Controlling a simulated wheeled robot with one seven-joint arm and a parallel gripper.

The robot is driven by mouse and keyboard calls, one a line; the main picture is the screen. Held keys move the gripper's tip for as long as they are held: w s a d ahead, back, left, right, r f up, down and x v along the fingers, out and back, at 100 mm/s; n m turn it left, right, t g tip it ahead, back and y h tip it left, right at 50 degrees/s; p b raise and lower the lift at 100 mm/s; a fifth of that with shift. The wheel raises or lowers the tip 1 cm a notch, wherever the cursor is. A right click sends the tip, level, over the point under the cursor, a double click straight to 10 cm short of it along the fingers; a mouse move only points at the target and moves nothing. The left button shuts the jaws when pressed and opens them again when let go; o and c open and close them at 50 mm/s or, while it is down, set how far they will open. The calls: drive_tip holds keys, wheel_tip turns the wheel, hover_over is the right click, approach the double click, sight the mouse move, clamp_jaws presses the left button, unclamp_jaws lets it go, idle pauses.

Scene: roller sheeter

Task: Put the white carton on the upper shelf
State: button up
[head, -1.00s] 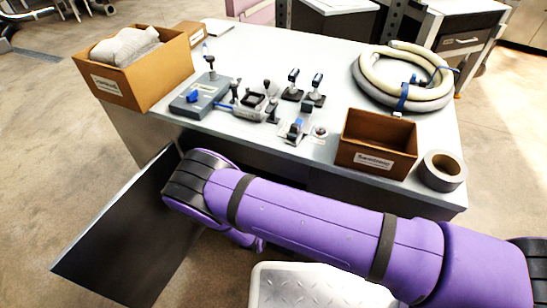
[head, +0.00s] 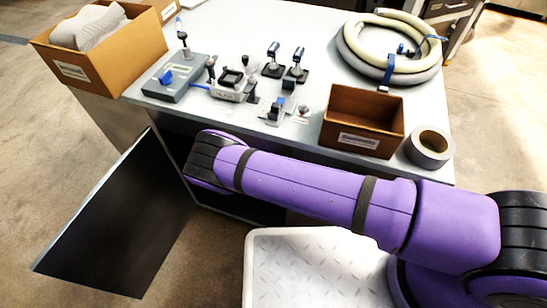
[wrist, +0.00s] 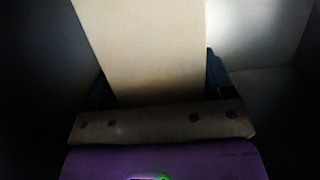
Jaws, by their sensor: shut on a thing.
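A pale carton (wrist: 145,38) fills the middle of the dim wrist view, upright in the picture. It looks cream in the low light, and I take it to be the white carton. My gripper (wrist: 158,84) is shut on it, with one dark finger at each side of the carton. In the head view my arm reaches to the open cabinet (head: 172,142) under the worktop, and its end, with the gripper and carton, is hidden. The upper shelf cannot be made out in either view.
The cabinet's dark door (head: 120,225) stands open at the left. On the worktop (head: 240,35) are a box with cloth (head: 100,72), a brown bin (head: 362,138), a tape roll (head: 429,148), a coiled hose (head: 350,55) and several lever controls. Pale walls show beside the carton in the wrist view.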

drive_tip(key=shift+w+d+f, duration=0.1)
drive_tip(key=shift+w+d, duration=0.1)
drive_tip(key=shift+w, duration=0.4)
drive_tip(key=f, duration=0.1)
drive_tip(key=w+f, duration=0.1)
drive_tip(key=f, duration=0.1)
drive_tip(key=shift+w+d+f, duration=0.1)
drive_tip(key=shift+d+f, duration=0.05)
drive_tip(key=shift+f, duration=0.15)
drive_tip(key=shift+f, duration=0.15)
drive_tip(key=o, duration=1.1)
drive_tip(key=shift+r, duration=0.2)
drive_tip(key=v, duration=1.2)
